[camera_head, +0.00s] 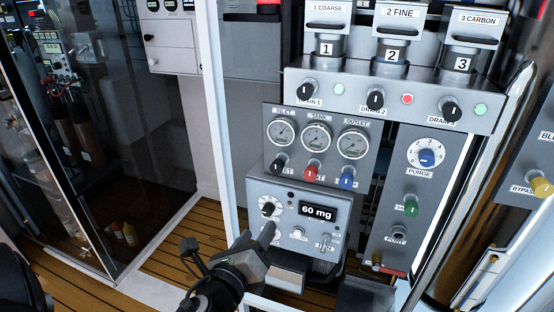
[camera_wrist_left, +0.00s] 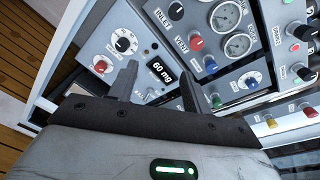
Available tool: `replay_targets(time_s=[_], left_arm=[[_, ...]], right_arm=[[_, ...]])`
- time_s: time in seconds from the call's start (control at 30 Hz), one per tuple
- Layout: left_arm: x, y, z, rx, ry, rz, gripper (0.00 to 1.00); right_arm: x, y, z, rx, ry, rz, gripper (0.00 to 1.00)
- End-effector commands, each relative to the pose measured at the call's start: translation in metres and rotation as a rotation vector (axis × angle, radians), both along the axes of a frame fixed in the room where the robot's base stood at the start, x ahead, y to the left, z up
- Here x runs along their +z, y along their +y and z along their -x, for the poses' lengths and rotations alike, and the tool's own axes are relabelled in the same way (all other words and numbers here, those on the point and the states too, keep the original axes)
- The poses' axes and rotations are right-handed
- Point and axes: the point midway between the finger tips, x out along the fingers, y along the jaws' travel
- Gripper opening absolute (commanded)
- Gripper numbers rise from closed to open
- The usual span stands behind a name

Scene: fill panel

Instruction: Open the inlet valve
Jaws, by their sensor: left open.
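The inlet valve is a small black knob (camera_head: 279,166) below the INLET gauge, at the left end of a row of knobs on the grey gauge panel (camera_head: 270,182). It also shows in the left wrist view as a black knob (camera_wrist_left: 176,10) at the top, beside an INLET label. My right gripper is not seen.
Red VENT (camera_head: 312,171) and blue (camera_head: 347,178) knobs stand close right of the inlet knob. The 60 mg box (camera_head: 260,190) with its dial (camera_head: 268,208) sits below. Drain knobs (camera_head: 375,99) are above, a PURGE dial (camera_head: 427,157) right. Wooden floor (camera_head: 170,258) lies at left.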

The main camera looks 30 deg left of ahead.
Motion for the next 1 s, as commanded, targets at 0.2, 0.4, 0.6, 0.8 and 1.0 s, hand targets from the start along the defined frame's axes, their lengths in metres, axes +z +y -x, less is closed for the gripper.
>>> replay_targets(time_s=[0.2,0.4,0.6,0.8,1.0], left_arm=[[0.041,0.016,-0.009,0.021,-0.016,-0.392,0.49],[0.044,0.025,-0.035,0.024,-0.016,-0.41,0.49],[0.044,0.037,-0.078,0.023,-0.017,-0.408,0.49],[0.042,0.049,-0.118,0.023,-0.015,-0.405,0.49],[0.041,0.057,-0.147,0.023,-0.015,-0.405,0.49]], right_arm=[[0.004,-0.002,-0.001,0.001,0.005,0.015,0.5],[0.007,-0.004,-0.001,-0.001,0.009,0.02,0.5],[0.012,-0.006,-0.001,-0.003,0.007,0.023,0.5],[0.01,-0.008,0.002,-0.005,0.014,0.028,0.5],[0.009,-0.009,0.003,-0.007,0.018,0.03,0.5]])
